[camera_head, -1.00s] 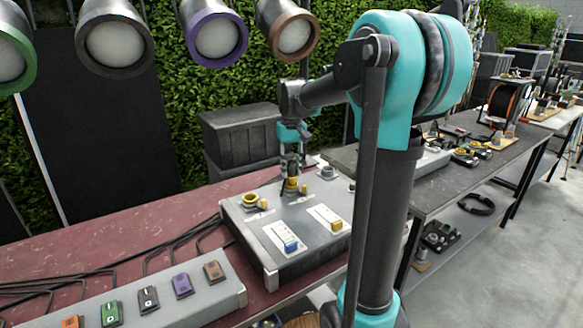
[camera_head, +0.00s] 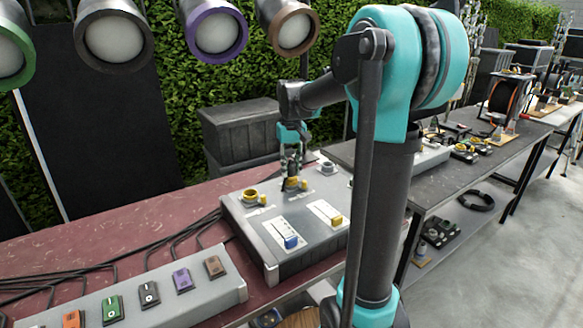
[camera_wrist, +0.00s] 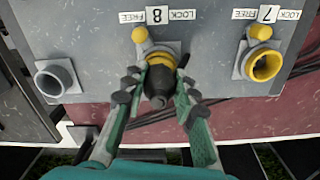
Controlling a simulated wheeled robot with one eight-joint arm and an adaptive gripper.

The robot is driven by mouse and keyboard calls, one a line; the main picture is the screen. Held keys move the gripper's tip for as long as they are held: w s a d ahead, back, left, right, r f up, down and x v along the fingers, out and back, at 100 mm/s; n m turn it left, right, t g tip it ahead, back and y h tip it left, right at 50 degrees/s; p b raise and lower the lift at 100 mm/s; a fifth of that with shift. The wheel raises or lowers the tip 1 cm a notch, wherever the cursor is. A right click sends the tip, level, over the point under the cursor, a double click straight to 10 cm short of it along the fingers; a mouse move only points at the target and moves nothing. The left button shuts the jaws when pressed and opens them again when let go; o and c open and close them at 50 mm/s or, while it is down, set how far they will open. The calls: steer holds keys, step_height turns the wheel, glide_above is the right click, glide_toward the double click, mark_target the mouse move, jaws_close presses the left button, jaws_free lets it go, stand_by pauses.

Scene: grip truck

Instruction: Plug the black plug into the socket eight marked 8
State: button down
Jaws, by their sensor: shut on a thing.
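The black plug (camera_wrist: 157,86) is between the fingers of my gripper (camera_wrist: 157,92), which is shut on it. In the wrist view the plug's front end is at the yellow-ringed socket eight (camera_wrist: 161,61), beside the upside-down label 8 (camera_wrist: 157,15). The ring shows around the plug's far end; how deep the plug sits is hidden. A yellow knob (camera_wrist: 139,34) stands beside this socket, near the word FREE. In the head view my gripper (camera_head: 291,177) points down at the top of the grey box (camera_head: 262,222).
Socket seven (camera_wrist: 263,65) is open and empty, with its own yellow knob (camera_wrist: 260,31). A grey round socket (camera_wrist: 49,82) is on the other side. Blue (camera_head: 290,241) and yellow (camera_head: 336,219) switches are on the box top. A panel of coloured switches (camera_head: 148,293) lies in front.

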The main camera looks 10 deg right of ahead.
mark_target(291, 160)
steer(key=shift+f, duration=0.1)
steer(key=c, duration=1.1)
jaws_free()
steer(key=shift+o, duration=0.2)
steer(key=shift+o, duration=1.4)
steer(key=shift+r, duration=2.45)
